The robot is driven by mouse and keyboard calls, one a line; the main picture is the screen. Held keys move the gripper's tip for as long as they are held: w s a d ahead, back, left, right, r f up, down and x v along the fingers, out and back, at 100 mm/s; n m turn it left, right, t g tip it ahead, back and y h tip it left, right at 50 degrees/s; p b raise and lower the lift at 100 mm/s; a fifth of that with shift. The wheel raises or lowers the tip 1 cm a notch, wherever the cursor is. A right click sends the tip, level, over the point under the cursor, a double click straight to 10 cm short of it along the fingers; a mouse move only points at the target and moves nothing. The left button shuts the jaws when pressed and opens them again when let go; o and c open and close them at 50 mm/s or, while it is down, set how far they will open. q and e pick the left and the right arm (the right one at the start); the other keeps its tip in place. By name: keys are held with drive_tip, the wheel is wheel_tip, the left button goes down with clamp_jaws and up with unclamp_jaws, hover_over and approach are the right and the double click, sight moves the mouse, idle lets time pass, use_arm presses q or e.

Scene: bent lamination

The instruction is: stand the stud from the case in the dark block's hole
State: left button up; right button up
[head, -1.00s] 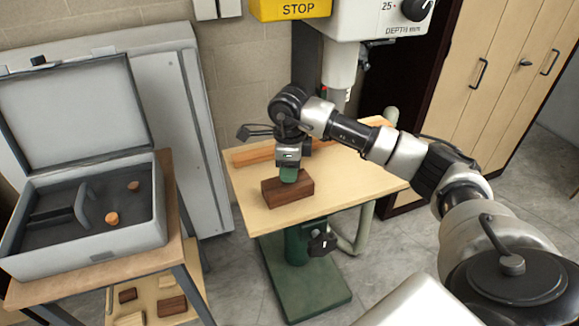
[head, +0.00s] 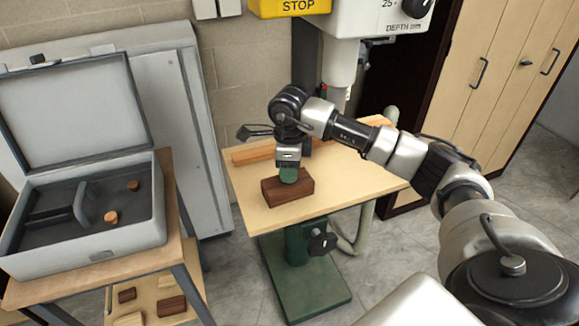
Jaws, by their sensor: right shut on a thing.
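The dark brown block (head: 288,190) lies on the light wooden table of the drill press. My right gripper (head: 289,173) points down right over the block, its green lower end at the block's top. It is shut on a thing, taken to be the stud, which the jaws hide. The block's hole is also hidden, so I cannot tell whether the stud is in it. The open grey case (head: 95,245) stands on the stand at the left, with small orange round pieces (head: 111,217) inside. My left gripper is not in view.
A long orange-brown wooden strip (head: 254,154) lies along the back of the drill table (head: 330,190). The drill press head (head: 370,30) hangs close behind my right arm. Several wood offcuts (head: 171,306) lie on the stand's lower shelf. The table's right part is clear below my arm.

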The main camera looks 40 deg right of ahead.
drive_tip(key=shift+f, duration=0.15)
idle(0.5)
drive_tip(key=o, duration=1.2)
drive_tip(key=shift+o, duration=0.3)
drive_tip(key=o, duration=0.3)
drive_tip(key=shift+r+p, duration=1.9)
drive_tip(key=shift+r, duration=1.65)
